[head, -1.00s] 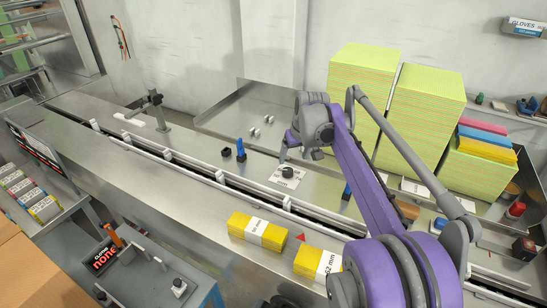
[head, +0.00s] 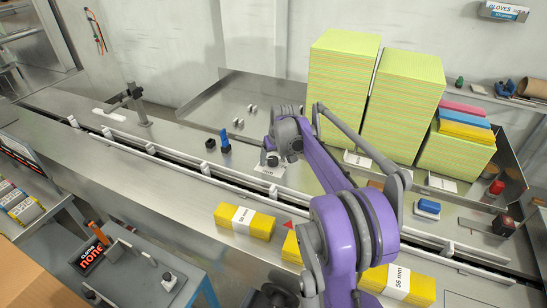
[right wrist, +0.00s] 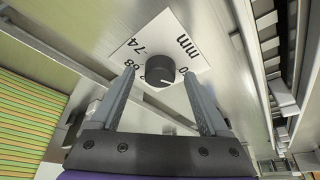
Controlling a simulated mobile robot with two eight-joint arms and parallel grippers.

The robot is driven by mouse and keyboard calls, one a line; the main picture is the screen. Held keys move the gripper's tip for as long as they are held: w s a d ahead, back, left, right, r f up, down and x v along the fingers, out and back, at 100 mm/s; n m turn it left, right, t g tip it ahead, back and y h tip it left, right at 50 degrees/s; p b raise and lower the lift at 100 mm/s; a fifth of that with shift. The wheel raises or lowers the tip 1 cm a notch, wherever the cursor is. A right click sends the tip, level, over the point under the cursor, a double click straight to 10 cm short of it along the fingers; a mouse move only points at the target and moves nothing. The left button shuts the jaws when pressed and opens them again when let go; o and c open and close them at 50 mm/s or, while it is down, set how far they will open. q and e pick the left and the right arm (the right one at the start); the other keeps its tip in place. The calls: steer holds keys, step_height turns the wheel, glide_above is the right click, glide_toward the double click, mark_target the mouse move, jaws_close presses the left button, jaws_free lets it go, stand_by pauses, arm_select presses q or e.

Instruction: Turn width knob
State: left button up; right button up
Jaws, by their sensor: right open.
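The width knob (right wrist: 158,68) is a round black knob with a white pointer line, on a white plate (right wrist: 140,42) marked with numbers and "mm". In the right wrist view my right gripper (right wrist: 159,72) is open, with one finger on each side of the knob. I cannot tell whether the fingers touch it. In the head view my right gripper (head: 271,158) is over the plate (head: 267,173) and hides the knob.
A blue lever (head: 225,140) and a black block stand just left of the plate. White guide rails (head: 190,166) run along the conveyor in front. Yellow packs (head: 245,220) with width labels lie nearer me. Tall yellow-green stacks (head: 342,95) stand behind the arm.

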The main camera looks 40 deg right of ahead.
jaws_close()
stand_by(0.4)
steer(key=shift+m, duration=0.3)
